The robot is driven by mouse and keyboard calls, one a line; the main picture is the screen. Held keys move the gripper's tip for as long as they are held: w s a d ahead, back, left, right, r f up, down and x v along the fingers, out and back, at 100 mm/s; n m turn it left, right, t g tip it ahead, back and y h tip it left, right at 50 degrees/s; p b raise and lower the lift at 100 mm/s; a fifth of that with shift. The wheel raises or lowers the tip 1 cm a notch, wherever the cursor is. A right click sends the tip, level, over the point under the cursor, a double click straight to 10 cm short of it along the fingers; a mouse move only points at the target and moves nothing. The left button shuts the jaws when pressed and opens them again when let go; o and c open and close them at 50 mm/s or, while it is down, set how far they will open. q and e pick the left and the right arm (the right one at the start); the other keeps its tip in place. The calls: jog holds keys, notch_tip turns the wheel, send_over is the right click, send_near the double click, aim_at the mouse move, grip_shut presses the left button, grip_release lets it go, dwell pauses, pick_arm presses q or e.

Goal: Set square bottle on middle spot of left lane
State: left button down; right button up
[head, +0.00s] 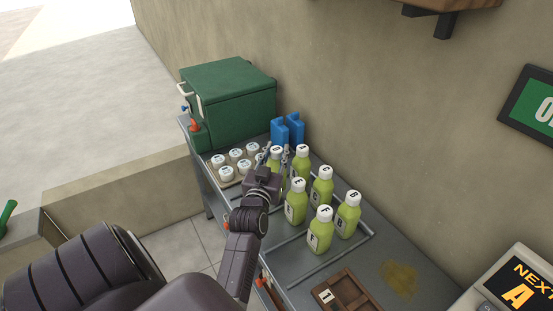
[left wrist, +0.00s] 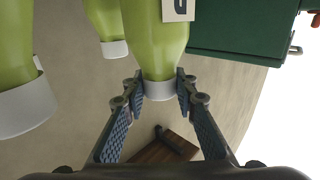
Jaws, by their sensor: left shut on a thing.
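My left gripper (head: 277,157) is shut around the white-capped neck of a green bottle (head: 273,168). In the left wrist view the gripper's fingers (left wrist: 161,88) sit on both sides of this bottle's cap (left wrist: 160,90), and its label is cut off at the top edge. I cannot tell whether its base touches the tray. Several similar labelled bottles stand upright in two rows on the tray (head: 289,250): one marked E (head: 296,203) and one marked F (head: 320,233) in the left row, with another marked B (head: 347,217) in the right row. My right gripper is out of view.
A green box (head: 230,100) and blue blocks (head: 287,130) stand at the back of the metal table. Several white-capped jars (head: 226,172) sit left of the gripper. A wooden tray (head: 350,290) lies at the near end, and a wall runs behind.

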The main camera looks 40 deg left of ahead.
aim_at(275, 165)
pick_arm(q)
notch_tip(275, 165, down, 3)
dwell(0.3)
jog(key=shift+f, duration=0.1)
jog(key=c, duration=1.5)
grip_release()
jog(key=shift+c, duration=0.2)
